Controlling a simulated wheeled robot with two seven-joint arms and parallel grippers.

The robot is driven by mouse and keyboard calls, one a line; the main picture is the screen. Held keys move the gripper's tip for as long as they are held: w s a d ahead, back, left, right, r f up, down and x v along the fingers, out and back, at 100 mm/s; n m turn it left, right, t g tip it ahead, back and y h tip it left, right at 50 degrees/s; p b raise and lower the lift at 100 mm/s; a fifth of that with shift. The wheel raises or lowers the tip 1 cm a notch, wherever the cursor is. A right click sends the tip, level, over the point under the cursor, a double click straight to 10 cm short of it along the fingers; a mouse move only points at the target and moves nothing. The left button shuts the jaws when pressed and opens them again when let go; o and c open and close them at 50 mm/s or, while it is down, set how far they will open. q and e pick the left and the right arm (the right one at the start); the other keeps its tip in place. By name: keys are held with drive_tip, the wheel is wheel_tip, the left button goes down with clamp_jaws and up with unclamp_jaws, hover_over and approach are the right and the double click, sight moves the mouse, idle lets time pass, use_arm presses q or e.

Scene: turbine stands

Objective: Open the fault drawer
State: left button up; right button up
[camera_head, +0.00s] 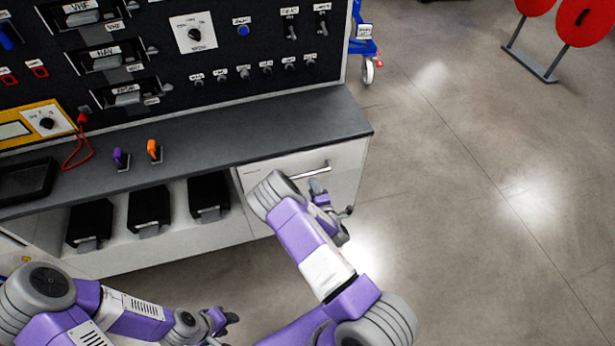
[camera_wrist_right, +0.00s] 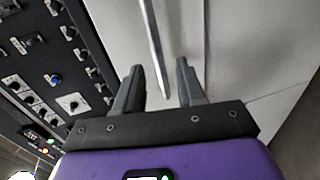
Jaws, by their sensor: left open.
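The white drawer (camera_head: 342,153) is at the right end of the workbench, under the dark worktop. Its front looks flush with the cabinet, and a silver bar handle (camera_head: 312,172) runs across it. My right gripper (camera_head: 333,198) is just in front of the drawer, below the handle's right part in the head view. In the right wrist view the gripper (camera_wrist_right: 158,68) is open, with the handle bar (camera_wrist_right: 152,40) passing between its two separated fingers. I cannot tell the remaining depth to the bar. My left gripper (camera_head: 228,319) is open and empty, low in front of the bench.
The dark worktop (camera_head: 235,135) carries a purple switch (camera_head: 121,159) and an orange switch (camera_head: 154,151). Black bins (camera_head: 148,208) stand on the shelf below. A control panel (camera_head: 150,45) rises behind.

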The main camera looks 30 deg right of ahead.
sight(308, 174)
drive_tip(key=b+x, duration=0.1)
drive_tip(key=x, duration=0.2)
drive_tip(key=b+x, duration=0.1)
drive_tip(key=x, duration=0.3)
drive_tip(key=shift+w+r, duration=0.15)
drive_tip(key=shift+w, duration=0.15)
clamp_jaws()
